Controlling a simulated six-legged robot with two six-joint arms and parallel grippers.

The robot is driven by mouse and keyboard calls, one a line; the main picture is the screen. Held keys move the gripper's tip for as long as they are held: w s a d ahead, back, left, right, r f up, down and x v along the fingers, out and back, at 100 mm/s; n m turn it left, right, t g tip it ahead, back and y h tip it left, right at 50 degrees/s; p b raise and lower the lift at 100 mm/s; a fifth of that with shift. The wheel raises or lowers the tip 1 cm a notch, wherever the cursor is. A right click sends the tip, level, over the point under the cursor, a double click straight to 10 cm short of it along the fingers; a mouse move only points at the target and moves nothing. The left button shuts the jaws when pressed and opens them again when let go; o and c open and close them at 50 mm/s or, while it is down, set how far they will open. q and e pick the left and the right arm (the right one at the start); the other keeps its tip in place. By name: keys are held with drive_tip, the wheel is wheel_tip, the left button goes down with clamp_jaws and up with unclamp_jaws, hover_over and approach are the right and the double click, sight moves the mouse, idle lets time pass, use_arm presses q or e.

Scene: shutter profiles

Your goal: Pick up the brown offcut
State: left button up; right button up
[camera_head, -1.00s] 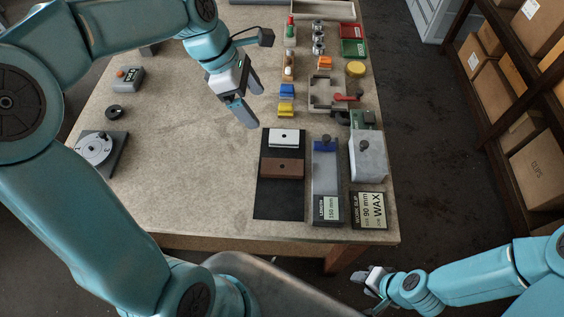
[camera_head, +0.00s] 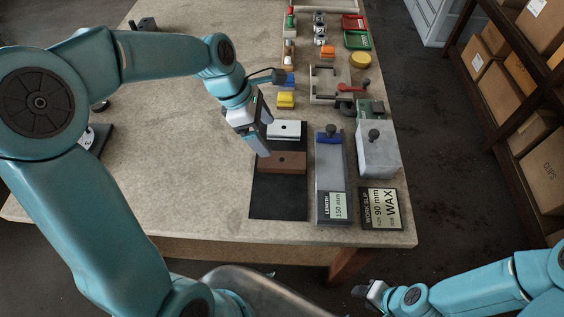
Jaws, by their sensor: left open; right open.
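The brown offcut (camera_head: 284,164) is a flat brown block with a small dark hole, lying on the black mat (camera_head: 277,205). A white block (camera_head: 287,130) of similar shape lies just behind it on the same mat. My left gripper (camera_head: 264,146) is open and empty, its fingers pointing down above the mat's left edge, close to the left end of the brown offcut. I cannot tell whether its fingertips touch anything. My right gripper (camera_head: 366,292) is open and empty, low in front of the table, away from the blocks.
A grey length gauge with a blue part (camera_head: 329,185) stands right of the mat. Yellow (camera_head: 286,100) and blue pieces lie behind.

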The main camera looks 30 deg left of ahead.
sight(285, 161)
use_arm(q)
drive_tip(key=x, duration=0.5)
drive_tip(key=shift+w+a, duration=0.15)
drive_tip(key=shift+d+f, duration=0.3)
drive_tip(key=shift+f, duration=0.15)
drive_tip(key=x, duration=0.4)
drive_tip(key=shift+d+f, duration=0.1)
drive_tip(key=shift+f, duration=0.25)
drive_tip(key=c, duration=1.1)
drive_tip(key=shift+c, duration=0.2)
drive_tip(key=shift+r, duration=0.1)
